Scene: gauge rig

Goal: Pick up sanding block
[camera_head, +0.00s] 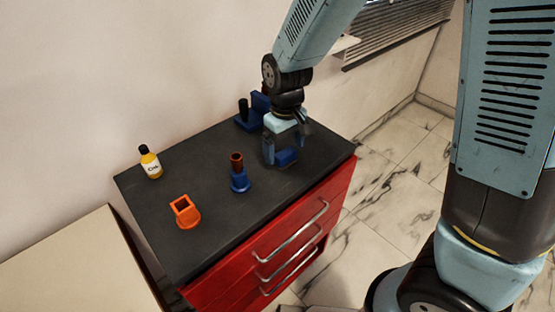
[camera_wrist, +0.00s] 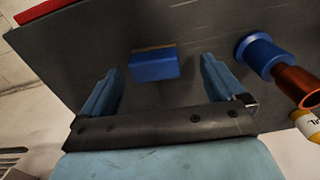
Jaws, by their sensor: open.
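The sanding block is a blue block with a thin brown layer on one side (camera_wrist: 155,66). In the head view the blue block (camera_head: 286,157) lies on the dark cabinet top at the right, between the fingers of my gripper. My gripper (camera_head: 284,152) is open and points down at it. In the wrist view the two blue-grey fingers (camera_wrist: 160,85) are spread wide, with the block beyond them and a gap on both sides. I cannot tell exactly how high the fingertips are above the top.
A blue holder with a brown tube (camera_head: 239,175) stands left of my gripper. A blue fixture with a black post (camera_head: 246,118) is behind it. An orange square-mouthed piece (camera_head: 185,212) and a yellow bottle (camera_head: 150,163) stand farther left. The red drawer cabinet (camera_head: 300,238) has its edge close at right.

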